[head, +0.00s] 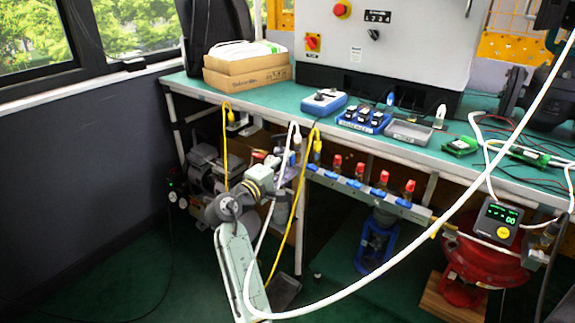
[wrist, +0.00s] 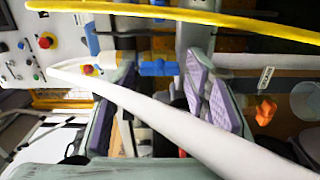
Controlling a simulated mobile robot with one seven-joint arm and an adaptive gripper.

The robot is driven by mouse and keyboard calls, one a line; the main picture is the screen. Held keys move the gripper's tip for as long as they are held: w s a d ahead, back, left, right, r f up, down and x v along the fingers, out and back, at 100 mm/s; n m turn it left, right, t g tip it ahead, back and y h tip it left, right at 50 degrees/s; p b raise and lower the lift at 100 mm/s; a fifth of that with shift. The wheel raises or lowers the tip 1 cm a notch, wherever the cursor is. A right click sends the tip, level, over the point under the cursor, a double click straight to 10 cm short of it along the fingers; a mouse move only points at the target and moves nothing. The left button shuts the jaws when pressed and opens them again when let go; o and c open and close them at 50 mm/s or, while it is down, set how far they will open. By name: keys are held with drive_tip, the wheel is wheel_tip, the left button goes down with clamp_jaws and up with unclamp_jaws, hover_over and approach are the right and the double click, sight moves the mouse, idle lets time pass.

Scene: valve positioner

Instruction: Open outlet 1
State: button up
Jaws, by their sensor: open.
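A manifold rail (head: 367,191) with several blue valve handles hangs under the bench's front edge in the head view. Red-topped fittings (head: 384,178) stand along it. I cannot read which outlet is number 1. My gripper (head: 279,160) is near the rail's left end, partly hidden by hoses. In the wrist view my gripper (wrist: 160,78) is open, with purple pads on both sides. One blue handle (wrist: 158,68) shows between the fingertips, apart from both pads. It lies crosswise to the fingers. A white hose (wrist: 150,105) crosses in front of the gripper and hides part of the gap.
Yellow hoses (head: 289,220) and a long white hose (head: 425,220) hang around my arm. A red actuator (head: 486,262) with a display stands at right. Open floor lies at lower left.

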drive_tip(key=v, duration=1.1)
